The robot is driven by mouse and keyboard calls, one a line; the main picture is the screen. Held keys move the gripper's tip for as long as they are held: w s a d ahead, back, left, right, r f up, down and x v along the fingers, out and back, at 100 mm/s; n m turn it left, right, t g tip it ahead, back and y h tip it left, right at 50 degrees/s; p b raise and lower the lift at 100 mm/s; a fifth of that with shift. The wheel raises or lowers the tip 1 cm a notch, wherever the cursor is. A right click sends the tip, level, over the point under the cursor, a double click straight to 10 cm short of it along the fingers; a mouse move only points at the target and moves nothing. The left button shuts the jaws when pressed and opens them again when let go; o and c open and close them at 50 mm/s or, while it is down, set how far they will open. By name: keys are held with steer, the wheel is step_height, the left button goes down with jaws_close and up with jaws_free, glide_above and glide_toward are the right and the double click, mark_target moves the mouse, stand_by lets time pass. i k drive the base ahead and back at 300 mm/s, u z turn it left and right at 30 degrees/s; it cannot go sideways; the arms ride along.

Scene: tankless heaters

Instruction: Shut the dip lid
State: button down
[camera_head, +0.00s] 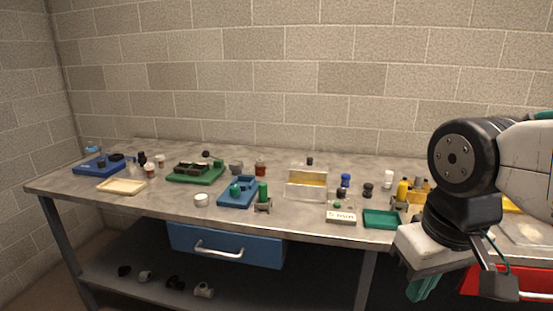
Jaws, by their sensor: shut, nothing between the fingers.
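A clear, box-like dip container (306,191) with a yellow-amber band stands near the middle of the bench. A pale, see-through panel (307,170) rises at its back and looks like its lid standing up; its hinge and exact angle are too small to tell. My gripper (422,287), with teal fingers, hangs at the lower right, in front of the bench edge and below the bench top. It is shut and empty, well to the right of the container and touching nothing that I can see.
A green tray (382,219) and a small white labelled box (341,217) lie at the front edge, right of the container. Bottles (345,181) and a yellow bottle (402,190) stand nearby. A blue tray (239,192) and green bottle (263,193) stand left. A blue drawer (228,245) hangs below.

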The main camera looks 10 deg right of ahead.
mark_target(310, 165)
steer(key=u, duration=0.15)
steer(key=i, duration=1.5)
steer(key=z, duration=0.95)
